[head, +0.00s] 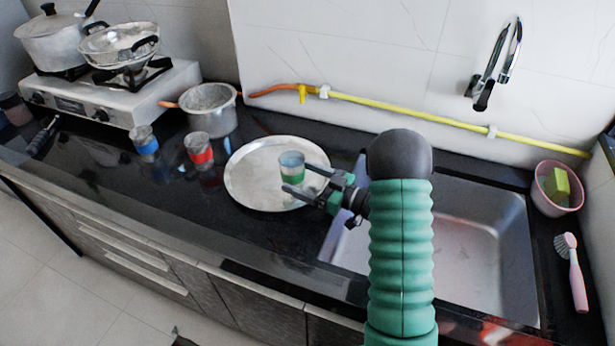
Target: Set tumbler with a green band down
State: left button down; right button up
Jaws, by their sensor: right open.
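The tumbler with a green band (292,167) is upright over the right part of a round metal tray (247,187). It appears to stand on the tray, though its base contact is hard to tell. My right gripper (296,178) comes from the right with its fingers apart, one on the far side and one on the near side of the tumbler. Whether the fingers touch it cannot be seen clearly. My left gripper is not in view.
A tumbler with a red band (199,152) and one with a blue band (145,144) stand left of the tray. A metal pot (209,112) is behind them, near the gas stove (120,92). The sink (475,245) lies right of the tray.

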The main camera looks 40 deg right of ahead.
jog(key=shift+a+r, duration=0.15)
jog(key=shift+a, duration=0.2)
jog(key=shift+a+r, duration=0.2)
jog(key=shift+r, duration=0.05)
pick_arm(q)
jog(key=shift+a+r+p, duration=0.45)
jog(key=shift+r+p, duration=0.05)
jog(key=shift+p, duration=0.1)
pick_arm(e)
jog(key=v, duration=1.2)
jog(key=shift+d+f, duration=0.15)
jog(key=shift+d, duration=0.15)
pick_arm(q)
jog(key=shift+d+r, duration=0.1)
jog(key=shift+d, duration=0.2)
pick_arm(e)
jog(key=shift+d+f, duration=0.1)
jog(key=shift+d, duration=0.15)
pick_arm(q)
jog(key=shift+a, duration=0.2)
pick_arm(e)
jog(key=shift+a, duration=0.2)
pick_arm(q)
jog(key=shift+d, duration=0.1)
pick_arm(e)
jog(key=shift+d, duration=0.1)
